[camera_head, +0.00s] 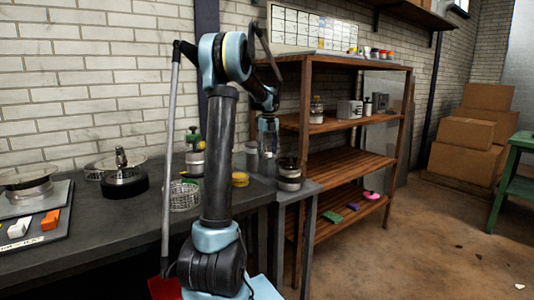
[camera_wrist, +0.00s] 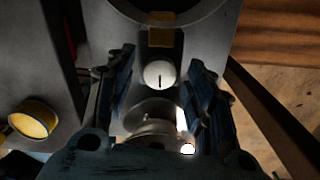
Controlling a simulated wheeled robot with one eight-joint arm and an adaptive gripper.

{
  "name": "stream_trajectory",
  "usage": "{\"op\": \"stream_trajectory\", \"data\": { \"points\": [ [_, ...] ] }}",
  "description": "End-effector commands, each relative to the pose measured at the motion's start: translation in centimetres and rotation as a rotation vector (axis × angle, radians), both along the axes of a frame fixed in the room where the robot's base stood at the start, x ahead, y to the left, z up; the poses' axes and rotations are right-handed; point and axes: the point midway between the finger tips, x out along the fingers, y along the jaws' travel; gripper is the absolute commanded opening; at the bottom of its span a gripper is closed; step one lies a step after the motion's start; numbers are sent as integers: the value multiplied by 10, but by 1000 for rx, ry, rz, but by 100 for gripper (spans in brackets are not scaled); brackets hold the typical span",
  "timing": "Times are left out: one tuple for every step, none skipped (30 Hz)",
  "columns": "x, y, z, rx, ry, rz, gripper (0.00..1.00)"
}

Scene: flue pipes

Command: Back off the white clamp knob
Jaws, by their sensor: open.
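The white clamp knob (camera_wrist: 158,74) is a small round white disc with a dark line across its face, in the middle of the wrist view. My gripper (camera_wrist: 161,62) is open, with one finger on each side of the knob and a visible gap on both sides. A yellow block (camera_wrist: 165,37) sits just beyond the knob, against a large round pipe rim (camera_wrist: 200,14). In the head view my gripper (camera_head: 268,150) points down over the bench end, beside a dark-topped metal canister (camera_head: 289,179). The knob cannot be made out there.
A yellow-topped round tin (camera_head: 240,179) and a wire basket (camera_head: 184,196) stand left of my gripper on the dark bench (camera_head: 110,228). A wooden shelf unit (camera_head: 343,171) stands close on the right. A tray with white and orange blocks (camera_head: 50,219) lies far left.

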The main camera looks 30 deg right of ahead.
Motion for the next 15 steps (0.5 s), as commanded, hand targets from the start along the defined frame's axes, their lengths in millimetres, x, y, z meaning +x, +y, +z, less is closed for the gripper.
{"op": "stream_trajectory", "data": {
  "points": [
    [0,0,-3,0,0,0,49],
    [0,0,-4,0,0,0,49],
    [0,0,-5,0,0,0,49],
    [0,0,-5,0,0,0,49],
    [0,0,-6,0,0,0,49],
    [0,0,-6,0,0,0,49],
    [0,0,-6,0,0,0,49],
    [0,0,-6,0,0,0,49],
    [0,0,-6,0,0,0,49],
    [0,0,-6,0,0,0,49],
    [0,0,-6,0,0,0,49],
    [0,0,-6,0,0,0,42],
    [0,0,-6,0,0,0,35],
    [0,0,-6,0,0,0,29],
    [0,0,-6,0,0,0,20]
  ]
}}
